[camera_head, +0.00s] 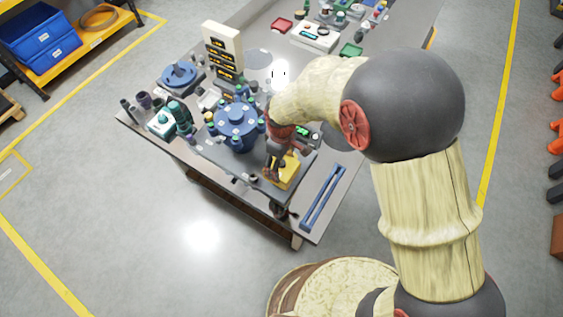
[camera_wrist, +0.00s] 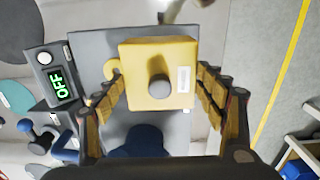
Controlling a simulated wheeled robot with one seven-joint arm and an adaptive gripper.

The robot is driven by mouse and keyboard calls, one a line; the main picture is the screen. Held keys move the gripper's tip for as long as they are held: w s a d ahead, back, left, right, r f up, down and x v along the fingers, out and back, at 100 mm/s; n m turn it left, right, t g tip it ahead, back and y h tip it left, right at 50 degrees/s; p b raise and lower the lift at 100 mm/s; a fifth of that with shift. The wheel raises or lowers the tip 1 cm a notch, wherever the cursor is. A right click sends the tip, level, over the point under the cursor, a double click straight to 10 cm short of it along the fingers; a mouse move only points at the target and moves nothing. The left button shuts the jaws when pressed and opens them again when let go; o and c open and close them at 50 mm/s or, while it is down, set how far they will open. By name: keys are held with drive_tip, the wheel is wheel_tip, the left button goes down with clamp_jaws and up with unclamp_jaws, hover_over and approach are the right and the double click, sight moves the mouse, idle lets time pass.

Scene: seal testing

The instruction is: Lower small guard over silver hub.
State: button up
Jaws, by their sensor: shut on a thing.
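A small yellow box-shaped guard (camera_wrist: 135,75) with a dark round knob (camera_wrist: 160,87) on top and a white label lies between the fingers of my gripper (camera_wrist: 158,92). The fingers are shut on the guard's two sides. In the head view the guard (camera_head: 290,168) is at the front right part of the bench, partly covered by my gripper (camera_head: 279,170). A grey plate (camera_wrist: 90,47) lies under the guard in the wrist view. I cannot make out the silver hub; the guard may hide it. I cannot tell how high the guard is above the plate.
A box with a lit OFF display (camera_wrist: 55,78) stands left of the guard. A blue round fixture (camera_head: 236,120) stands left of my gripper on the bench. A blue frame (camera_head: 323,196) lies near the bench's right edge. Small items crowd the bench's back.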

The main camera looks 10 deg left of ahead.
drive_tip(key=shift+f, duration=0.35)
drive_tip(key=shift+f, duration=0.2)
drive_tip(key=o, duration=1.8)
drive_tip(key=shift+o, duration=0.2)
drive_tip(key=shift+r+p, duration=1.6)
drive_tip(key=shift+r, duration=0.9)
